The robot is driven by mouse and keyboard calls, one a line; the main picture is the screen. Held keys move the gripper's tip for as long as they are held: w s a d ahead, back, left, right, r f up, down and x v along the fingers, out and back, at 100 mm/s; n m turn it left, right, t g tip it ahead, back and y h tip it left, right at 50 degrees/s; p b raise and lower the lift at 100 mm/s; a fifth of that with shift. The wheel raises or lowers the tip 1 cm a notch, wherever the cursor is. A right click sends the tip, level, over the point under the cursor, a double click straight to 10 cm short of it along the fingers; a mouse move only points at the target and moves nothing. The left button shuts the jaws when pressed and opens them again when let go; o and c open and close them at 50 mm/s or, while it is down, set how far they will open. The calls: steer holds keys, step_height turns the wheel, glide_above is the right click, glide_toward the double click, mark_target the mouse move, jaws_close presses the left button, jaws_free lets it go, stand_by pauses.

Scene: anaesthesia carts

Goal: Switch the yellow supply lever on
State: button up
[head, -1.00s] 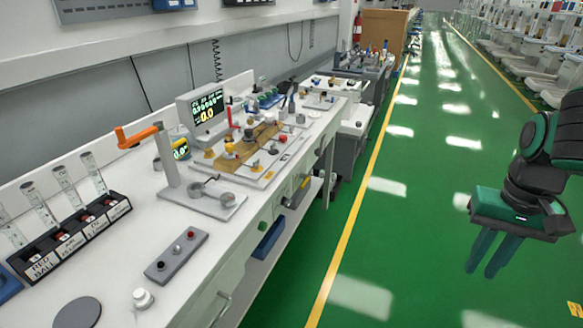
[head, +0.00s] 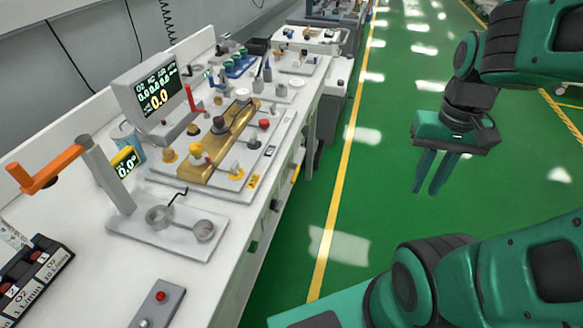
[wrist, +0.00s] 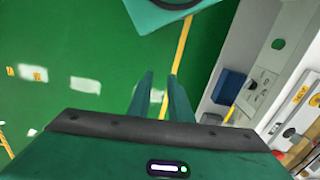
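The supply panel (head: 206,188) is a pale board on the bench with a gold block (head: 226,138) and several knobs. A yellow knob (head: 196,150) stands on the near end of the gold block, and a smaller yellow part (head: 169,155) sits left of it. My gripper (head: 427,192) hangs over the green floor, right of the bench and well apart from the panel. Its fingers are apart and empty, as the wrist view (wrist: 160,77) also shows.
A display (head: 158,95) reading 0.0 stands behind the panel. An orange-handled crank stand (head: 103,172) is nearer, left of the panel. A red upright lever (head: 190,96) rises beside the display. The floor (head: 390,215) right of the bench is clear.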

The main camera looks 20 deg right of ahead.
steer(key=t+y, duration=0.1)
steer(key=y, duration=0.1)
glide_above(294, 177)
steer(key=s+d, duration=0.2)
steer(key=s+d+x, duration=0.1)
steer(key=d+x, duration=0.1)
steer(key=x, duration=0.8)
steer(key=shift+m, duration=0.4)
steer(key=x, duration=0.7)
steer(key=w+x, duration=0.1)
steer(key=x, duration=0.3)
steer(key=shift+w+d, duration=0.1)
steer(key=shift+d, duration=0.1)
steer(key=shift+r, duration=0.1)
jaws_close()
